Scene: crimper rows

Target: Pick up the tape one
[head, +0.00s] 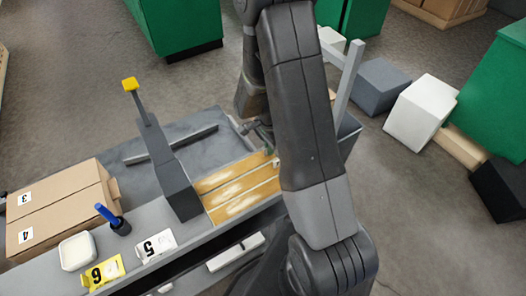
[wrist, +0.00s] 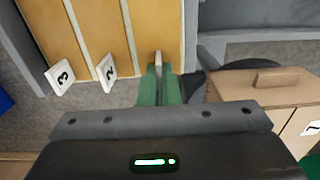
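I cannot make out a tape for certain in either view. In the wrist view, my gripper (wrist: 158,72) has green fingers close together at the front edge of a wooden board (wrist: 95,25). A narrow pale piece (wrist: 158,58) shows between the fingertips. I cannot tell what it is or whether the fingers press on it. Tags 3 (wrist: 60,77) and 2 (wrist: 105,68) stand at the board's edge, left of my gripper. In the head view, my gripper (head: 258,128) is small and partly behind my arm, near the wooden board (head: 235,190).
Beside the board stands a grey post with a yellow top (head: 130,84). Nearby are cardboard boxes (head: 60,215), a white dish (head: 76,251), a blue-handled item in a dark holder (head: 115,221), and tags 5 (head: 155,246) and 6 (head: 103,272). A brown box (wrist: 260,100) is right of my gripper.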

